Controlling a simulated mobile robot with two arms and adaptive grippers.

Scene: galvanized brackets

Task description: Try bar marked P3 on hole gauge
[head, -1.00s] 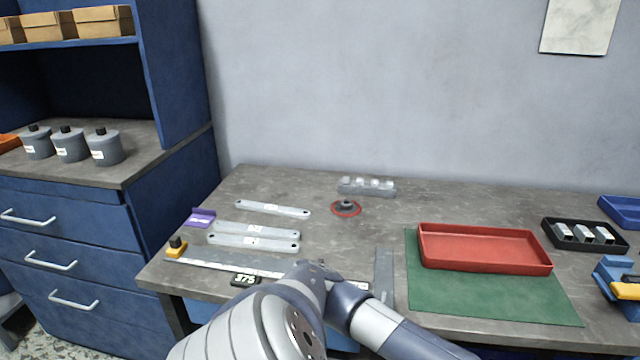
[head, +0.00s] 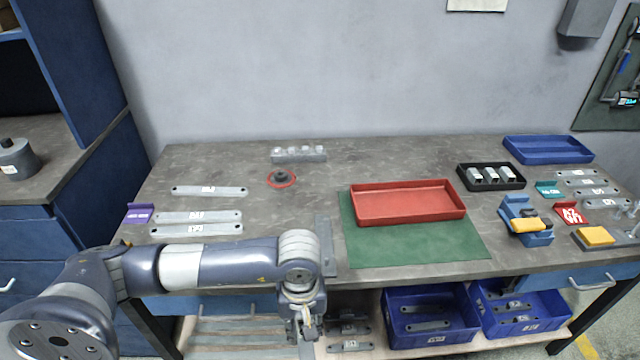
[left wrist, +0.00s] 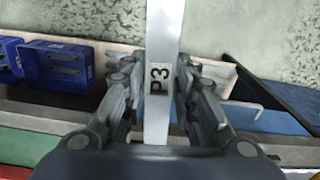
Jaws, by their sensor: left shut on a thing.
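My left gripper (head: 303,325) hangs in front of the table's front edge, below tabletop height in the head view. In the left wrist view its fingers (left wrist: 160,95) are shut on a pale grey metal bar marked P3 (left wrist: 165,35). The label faces the wrist camera, and the bar runs up out of that picture. In the head view the bar is hard to make out at the gripper. A grey base with upright pins and a yellow block (head: 597,236) stands at the right edge; I cannot tell whether it is the hole gauge. My right gripper is not in view.
Several labelled bars (head: 210,191) lie at the table's left. A red tray (head: 408,219) sits on a green mat (head: 365,252). A blue fixture with a yellow part (head: 527,232) and a black tray (head: 491,187) stand right of it. Blue bins (head: 432,335) are on the shelf below.

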